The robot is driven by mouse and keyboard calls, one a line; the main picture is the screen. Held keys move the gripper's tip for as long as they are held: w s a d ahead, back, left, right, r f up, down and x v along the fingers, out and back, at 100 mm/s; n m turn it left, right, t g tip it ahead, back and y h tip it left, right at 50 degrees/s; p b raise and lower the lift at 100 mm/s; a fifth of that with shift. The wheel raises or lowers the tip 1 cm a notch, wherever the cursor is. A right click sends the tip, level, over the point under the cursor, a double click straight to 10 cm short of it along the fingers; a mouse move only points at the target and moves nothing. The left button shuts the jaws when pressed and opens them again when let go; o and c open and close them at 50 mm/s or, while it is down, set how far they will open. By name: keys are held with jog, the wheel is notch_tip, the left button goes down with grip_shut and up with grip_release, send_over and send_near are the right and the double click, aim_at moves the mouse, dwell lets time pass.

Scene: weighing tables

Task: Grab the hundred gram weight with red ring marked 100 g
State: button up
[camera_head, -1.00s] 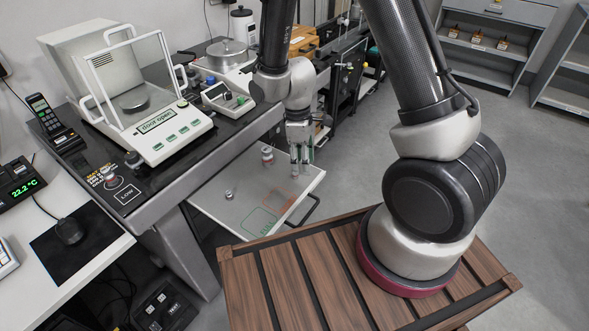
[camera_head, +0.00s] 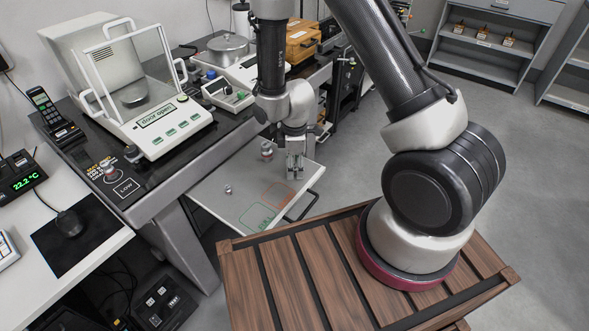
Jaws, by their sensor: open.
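A small metal weight with a reddish band (camera_head: 267,150) stands toward the back of the pull-out tray (camera_head: 205,200). A smaller plain-looking metal weight (camera_head: 228,189) stands nearer the tray's left side. Another small weight with a reddish band (camera_head: 110,172) stands on the dark bench top near the LOW label. The markings on the weights are too small to read. My gripper (camera_head: 295,176) points down over the right part of the tray, to the right of the back weight and apart from it. It is open, with nothing visible between its fingers.
The tray has orange and green outlines and a dark front handle (camera_head: 301,208). A balance (camera_head: 165,130) with its glass door open stands on the bench. A wooden box (camera_head: 301,42) is behind. My slatted wooden deck is in front.

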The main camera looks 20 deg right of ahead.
grip_shut()
dwell(0.3)
